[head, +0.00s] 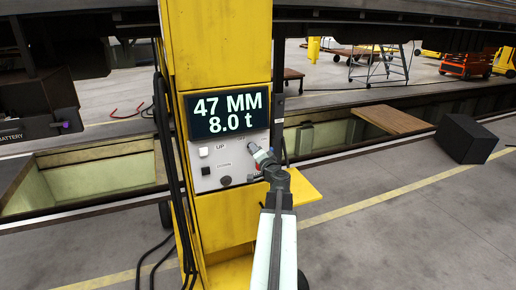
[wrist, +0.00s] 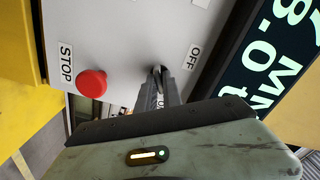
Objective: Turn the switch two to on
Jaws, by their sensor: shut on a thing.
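A grey control panel (head: 206,178) is set in a yellow column below a display reading 47 MM and 8.0 t. My gripper (head: 254,150) is at the panel's upper right. In the wrist view my gripper (wrist: 162,80) is shut on the small switch (wrist: 156,70), mostly hidden between the jaws. The switch stands beside an OFF label (wrist: 194,57). Another label near the jaws is partly covered. The switch's exact angle cannot be told. No number for the switch is readable.
A red STOP button (wrist: 91,83) sticks out close to my gripper. A yellow shelf (head: 300,190) juts out at right. Dark cables (head: 172,150) hang left of the panel. Open pits lie behind.

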